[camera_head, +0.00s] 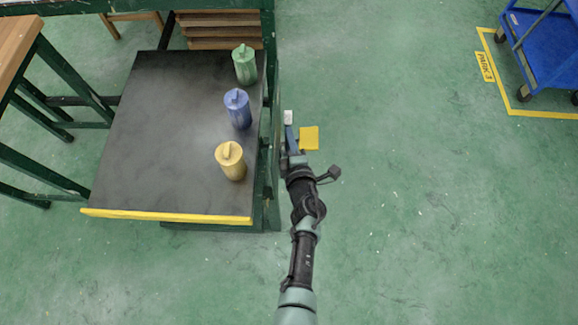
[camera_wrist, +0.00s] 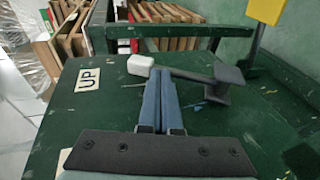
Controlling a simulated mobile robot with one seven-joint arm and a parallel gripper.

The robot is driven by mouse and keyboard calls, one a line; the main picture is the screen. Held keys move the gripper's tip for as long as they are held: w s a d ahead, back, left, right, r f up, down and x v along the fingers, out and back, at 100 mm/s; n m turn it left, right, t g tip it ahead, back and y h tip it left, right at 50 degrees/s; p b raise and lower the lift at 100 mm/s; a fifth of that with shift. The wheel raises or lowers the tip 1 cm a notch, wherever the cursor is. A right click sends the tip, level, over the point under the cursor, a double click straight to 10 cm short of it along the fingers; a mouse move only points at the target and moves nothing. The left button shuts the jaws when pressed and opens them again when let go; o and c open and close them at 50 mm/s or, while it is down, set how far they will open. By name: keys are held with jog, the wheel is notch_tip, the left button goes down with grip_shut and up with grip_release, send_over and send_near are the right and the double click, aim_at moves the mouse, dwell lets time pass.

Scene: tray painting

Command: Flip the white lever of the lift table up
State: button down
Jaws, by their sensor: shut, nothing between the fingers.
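The lift table's lever shows in the wrist view as a dark bar with a white block-shaped knob (camera_wrist: 140,65) at its left end and a dark mount at its right. The knob also shows in the head view (camera_head: 288,117), beside the table's right side. A white "UP" label (camera_wrist: 88,79) is on the green panel, left of the knob. My gripper (camera_wrist: 161,73) is shut and empty, its blue fingertips close to the bar just right of the knob. I cannot tell if they touch. The lift table's dark top (camera_head: 150,130) has a yellow front edge.
Green (camera_head: 244,64), blue (camera_head: 237,108) and yellow (camera_head: 230,160) canisters stand on the table top. A yellow plate (camera_head: 309,138) is just right of my gripper. A blue cart (camera_head: 545,50) stands at the far right. The floor between is clear.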

jog(key=shift+w+r, duration=0.2)
jog(key=shift+w, duration=0.2)
dwell(0.3)
